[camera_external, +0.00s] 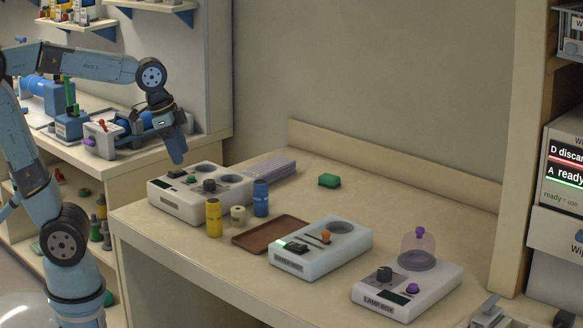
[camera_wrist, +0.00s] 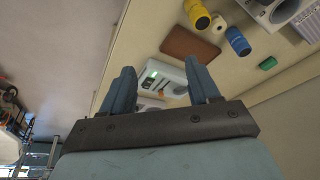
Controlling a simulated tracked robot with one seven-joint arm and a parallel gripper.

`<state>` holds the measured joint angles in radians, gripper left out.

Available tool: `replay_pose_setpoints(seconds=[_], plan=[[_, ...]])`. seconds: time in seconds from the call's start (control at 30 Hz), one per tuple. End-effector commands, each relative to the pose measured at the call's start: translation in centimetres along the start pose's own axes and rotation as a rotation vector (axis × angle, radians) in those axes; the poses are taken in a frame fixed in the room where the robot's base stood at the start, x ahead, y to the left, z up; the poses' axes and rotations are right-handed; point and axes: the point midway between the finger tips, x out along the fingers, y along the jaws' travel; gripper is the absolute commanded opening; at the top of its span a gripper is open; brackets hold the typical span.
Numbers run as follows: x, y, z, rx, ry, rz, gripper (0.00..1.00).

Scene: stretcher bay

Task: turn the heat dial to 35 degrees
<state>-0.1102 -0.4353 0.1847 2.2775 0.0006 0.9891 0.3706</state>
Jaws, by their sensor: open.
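Three boxes with controls stand on the bench, and I cannot tell for sure which carries the heat dial. The left white box (camera_external: 182,207) has a black knob (camera_external: 209,186), a green part and two round wells. The middle pale box (camera_external: 345,259) has an orange knob (camera_external: 326,236) by a slot, a small display and a round plate. The right box (camera_external: 420,300), labelled lamp box, has a black dial (camera_external: 384,273). Dial readings are too small to read. My gripper (camera_external: 177,155) is open and empty, raised above and behind the left box; its fingers show in the wrist view (camera_wrist: 160,64).
A yellow bottle (camera_external: 213,217), a cream roll (camera_external: 238,215) and a blue bottle (camera_external: 261,198) stand beside the left box. A brown tray (camera_external: 270,234) lies in front. A clear dome (camera_external: 418,246) stands on the lamp box. The back right of the bench is clear.

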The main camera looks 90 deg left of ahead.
Motion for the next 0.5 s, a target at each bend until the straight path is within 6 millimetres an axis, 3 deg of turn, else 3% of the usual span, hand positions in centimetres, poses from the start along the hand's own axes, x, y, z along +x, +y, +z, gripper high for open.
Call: replay_pose_setpoints(seconds=[0.2, 0.5], plan=[[1.7, -7.1, -2.1, 0.031, -0.094, -0.001, 0.64], [4.3, -17.1, -2.6, 0.081, -0.224, 0.003, 0.64]])
